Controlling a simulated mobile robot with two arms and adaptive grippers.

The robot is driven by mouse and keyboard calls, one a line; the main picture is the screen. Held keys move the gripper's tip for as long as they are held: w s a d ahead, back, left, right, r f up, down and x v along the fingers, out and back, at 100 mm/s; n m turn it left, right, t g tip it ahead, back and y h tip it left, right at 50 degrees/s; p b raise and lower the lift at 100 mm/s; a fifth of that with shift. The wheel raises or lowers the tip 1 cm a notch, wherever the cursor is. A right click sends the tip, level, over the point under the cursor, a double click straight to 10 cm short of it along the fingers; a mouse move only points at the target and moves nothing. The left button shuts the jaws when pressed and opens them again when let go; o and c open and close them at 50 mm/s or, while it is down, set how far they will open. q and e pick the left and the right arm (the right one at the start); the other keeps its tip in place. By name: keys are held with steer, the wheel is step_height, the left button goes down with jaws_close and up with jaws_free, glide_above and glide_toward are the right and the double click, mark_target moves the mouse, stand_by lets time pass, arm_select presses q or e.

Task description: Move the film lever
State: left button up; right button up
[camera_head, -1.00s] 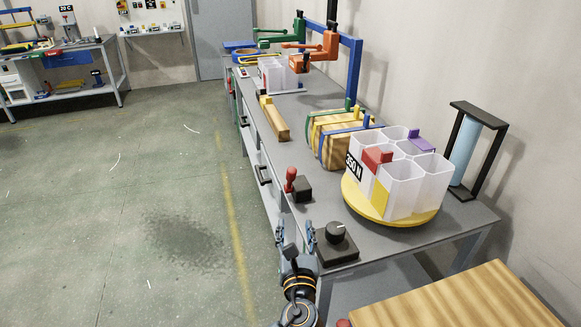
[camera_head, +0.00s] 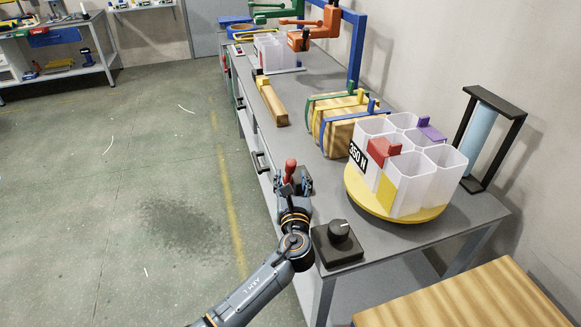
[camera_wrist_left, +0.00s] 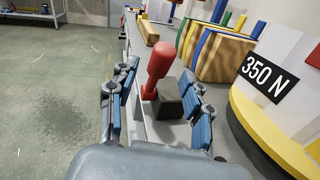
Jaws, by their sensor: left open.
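A red lever (camera_head: 290,170) with a round-ended handle stands at the left edge of the grey workbench. It shows large in the left wrist view (camera_wrist_left: 159,66), upright beside a dark block (camera_wrist_left: 172,100). No label on it is readable. My left gripper (camera_head: 293,188) is open at the lever. In the left wrist view its blue-padded fingers (camera_wrist_left: 160,105) are spread to either side of the lever and block, with a gap left of the handle. I cannot tell whether the right finger touches the block. The lever's foot is partly hidden by my gripper. My right gripper is not in view.
A black knob box (camera_head: 338,242) sits at the bench's near corner. A yellow turntable (camera_head: 373,206) carries white hexagonal bins (camera_head: 432,185). Clamped wooden blocks (camera_head: 345,133) and a wooden bar (camera_head: 272,103) lie further back. The floor (camera_head: 120,180) to the left is clear.

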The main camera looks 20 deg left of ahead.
mark_target(291, 171)
arm_select(q)
steer(key=x, duration=0.4)
steer(key=shift+w+a, duration=0.15)
steer(key=shift+w, duration=0.2)
jaws_close()
